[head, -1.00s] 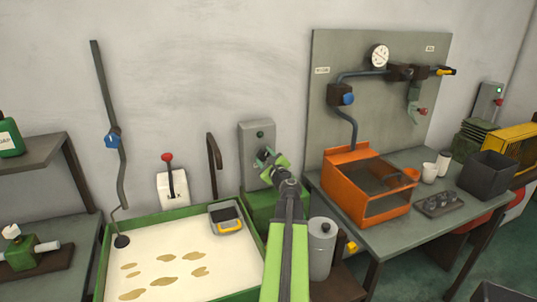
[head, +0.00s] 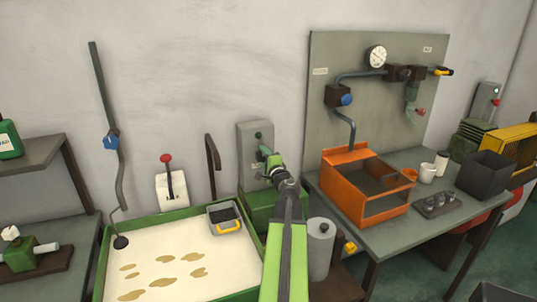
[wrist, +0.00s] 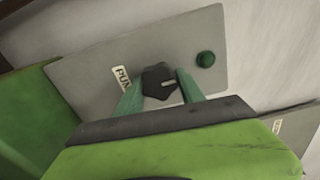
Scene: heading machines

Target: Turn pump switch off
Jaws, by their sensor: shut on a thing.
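The pump switch is a black rotary knob (wrist: 157,83) with a pale pointer mark, on a grey control box (head: 247,143). A partly covered label starting "PUM" is beside the knob in the wrist view. A round green button or lamp (wrist: 205,58) is on the same panel. My gripper (wrist: 162,84) has its two green fingers on either side of the knob, shut on it. In the head view my gripper (head: 267,161) is in front of the box, and the knob is hidden behind it.
A green-rimmed tray (head: 180,218) of pale liquid with brown patches lies left of my arm. A red-knobbed lever (head: 167,160) stands behind it. A grey canister (head: 320,250) is close on the right, before a bench with an orange bin (head: 365,185).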

